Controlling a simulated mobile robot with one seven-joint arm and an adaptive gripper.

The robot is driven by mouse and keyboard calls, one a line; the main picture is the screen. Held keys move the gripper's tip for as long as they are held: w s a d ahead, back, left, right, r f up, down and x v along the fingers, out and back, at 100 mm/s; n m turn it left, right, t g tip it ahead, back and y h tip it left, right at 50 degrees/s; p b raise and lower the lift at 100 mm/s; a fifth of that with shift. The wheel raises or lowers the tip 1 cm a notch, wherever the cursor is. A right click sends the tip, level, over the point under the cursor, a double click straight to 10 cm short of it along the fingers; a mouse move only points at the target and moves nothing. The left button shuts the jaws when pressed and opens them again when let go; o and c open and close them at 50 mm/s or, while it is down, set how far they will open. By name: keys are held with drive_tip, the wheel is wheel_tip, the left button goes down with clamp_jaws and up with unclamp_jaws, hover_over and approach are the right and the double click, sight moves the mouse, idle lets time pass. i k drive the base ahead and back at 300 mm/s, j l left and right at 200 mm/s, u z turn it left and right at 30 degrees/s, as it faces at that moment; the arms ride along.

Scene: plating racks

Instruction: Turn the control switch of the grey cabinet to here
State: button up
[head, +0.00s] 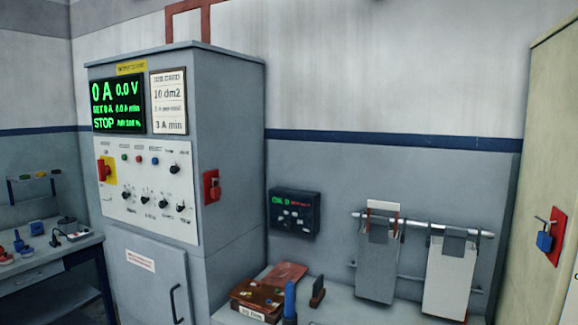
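The grey cabinet (232,120) stands at the left in the head view. Its white control panel (140,225) faces left of me. A small black knob (174,169) sits at the panel's upper right, with two small labels above it that are too blurred to read surely. It may be the control switch; which label it points to I cannot tell. Several more black knobs (146,198) sit in a row below. A green-lit display (118,104) above reads 0 A, 0.0 V and STOP. My gripper is not in view.
A red-and-yellow main switch (105,170) is on the panel's left. A red lock plate (212,187) is on the cabinet's side. A bench (335,312) with a brown box (258,296) stands right of the cabinet. A workbench (50,270) is at left.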

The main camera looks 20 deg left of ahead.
sight(173, 170)
drive_tip(key=i+j, duration=0.1)
drive_tip(key=j, duration=0.7)
drive_tip(key=i+j+z, duration=0.1)
drive_tip(key=j, duration=0.65)
drive_tip(key=i+j, duration=0.1)
drive_tip(key=j, duration=0.7)
drive_tip(key=i+z, duration=0.05)
